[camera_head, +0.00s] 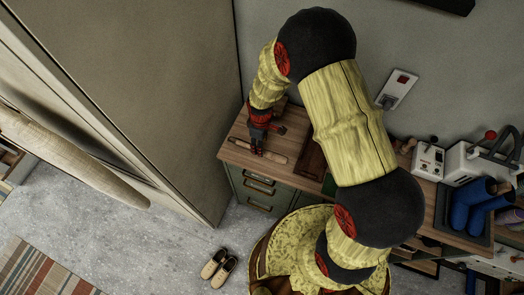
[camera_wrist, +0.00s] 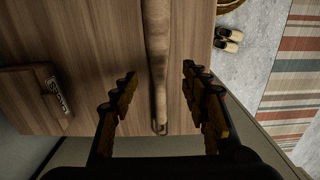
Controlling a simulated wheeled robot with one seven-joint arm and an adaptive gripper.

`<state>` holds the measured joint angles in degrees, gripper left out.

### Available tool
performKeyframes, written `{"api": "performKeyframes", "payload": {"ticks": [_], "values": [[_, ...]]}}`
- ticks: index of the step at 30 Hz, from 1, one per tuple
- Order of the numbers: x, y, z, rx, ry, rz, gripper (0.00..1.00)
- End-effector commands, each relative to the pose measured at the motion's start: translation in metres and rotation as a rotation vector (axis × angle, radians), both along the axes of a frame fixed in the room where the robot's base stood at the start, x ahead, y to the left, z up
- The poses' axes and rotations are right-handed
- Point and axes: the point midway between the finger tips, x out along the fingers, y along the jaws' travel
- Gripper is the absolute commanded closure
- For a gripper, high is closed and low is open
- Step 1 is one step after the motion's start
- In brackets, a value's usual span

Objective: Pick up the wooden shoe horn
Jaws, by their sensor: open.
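The wooden shoe horn (camera_wrist: 157,45) lies flat on the wooden bench top (camera_wrist: 100,45). In the wrist view it runs up and down the middle, wide towards the top and narrowing to a small loop at its lower end. My gripper (camera_wrist: 158,85) is open, with one finger on each side of the shoe horn and a gap on both sides. In the head view my gripper (camera_head: 257,148) points down over the shoe horn (camera_head: 275,157) and hides its middle. Whether the fingertips touch the bench top is unclear.
Blue boots (camera_head: 468,205) and white machines (camera_head: 429,158) stand farther right along the bench. Shoes (camera_head: 218,265) are on the floor. A tall panel (camera_head: 165,90) stands close on the left.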

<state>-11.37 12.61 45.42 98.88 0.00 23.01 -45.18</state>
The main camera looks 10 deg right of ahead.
Motion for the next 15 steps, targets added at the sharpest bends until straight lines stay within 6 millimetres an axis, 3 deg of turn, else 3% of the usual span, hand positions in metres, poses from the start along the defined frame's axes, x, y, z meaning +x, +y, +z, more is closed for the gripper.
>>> {"api": "performKeyframes", "payload": {"ticks": [9, 15], "values": [[-0.001, -0.004, -0.042, -0.001, 0.003, -0.001, 0.54], [-0.001, -0.004, -0.046, 0.0, 0.001, -0.001, 0.54]]}}
